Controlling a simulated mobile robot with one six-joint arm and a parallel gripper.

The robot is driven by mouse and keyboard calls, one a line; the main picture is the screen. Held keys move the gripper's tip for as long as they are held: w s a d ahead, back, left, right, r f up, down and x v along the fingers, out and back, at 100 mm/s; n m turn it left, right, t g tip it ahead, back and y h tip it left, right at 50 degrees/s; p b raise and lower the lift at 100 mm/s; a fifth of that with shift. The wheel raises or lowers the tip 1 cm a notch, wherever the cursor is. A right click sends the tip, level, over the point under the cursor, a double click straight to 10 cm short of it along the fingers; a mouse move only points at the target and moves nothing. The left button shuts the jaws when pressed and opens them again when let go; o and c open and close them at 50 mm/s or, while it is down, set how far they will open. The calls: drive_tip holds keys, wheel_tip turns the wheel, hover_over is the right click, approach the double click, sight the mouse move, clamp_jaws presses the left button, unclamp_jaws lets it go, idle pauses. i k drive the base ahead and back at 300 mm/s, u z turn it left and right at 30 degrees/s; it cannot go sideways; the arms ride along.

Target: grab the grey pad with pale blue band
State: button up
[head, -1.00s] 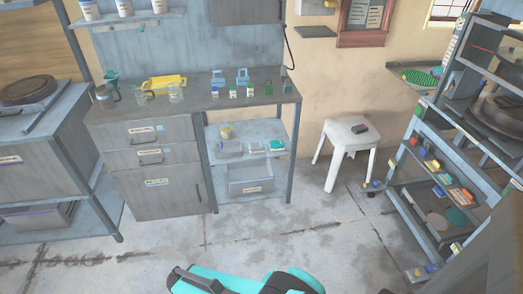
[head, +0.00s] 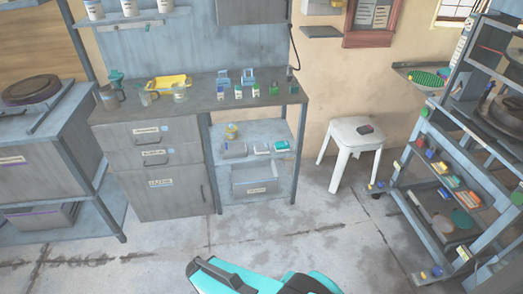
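I cannot make out a pale blue band on any pad at this size. A grey block-like item (head: 234,149) lies on the open shelf under the workbench, beside paler flat items (head: 262,149). A dark, flat pad-like item (head: 366,129) lies on the white stool. Several small blocks (head: 438,166) lie on the rack at the right, too small to tell apart. My teal and dark arm shows at the bottom edge, well short of the bench and stool. My gripper's fingertips do not show.
The workbench (head: 205,99) holds jars, a yellow tray (head: 171,82) and small bottles. A white stool (head: 345,142) stands right of it. A sloped rack (head: 402,188) stands at the far right, drawers (head: 160,164) at the left. The floor (head: 330,240) in front is clear.

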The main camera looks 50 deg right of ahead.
sight(260, 148)
drive_tip(key=z, duration=0.05)
drive_tip(key=i, duration=1)
drive_tip(key=u, duration=0.05)
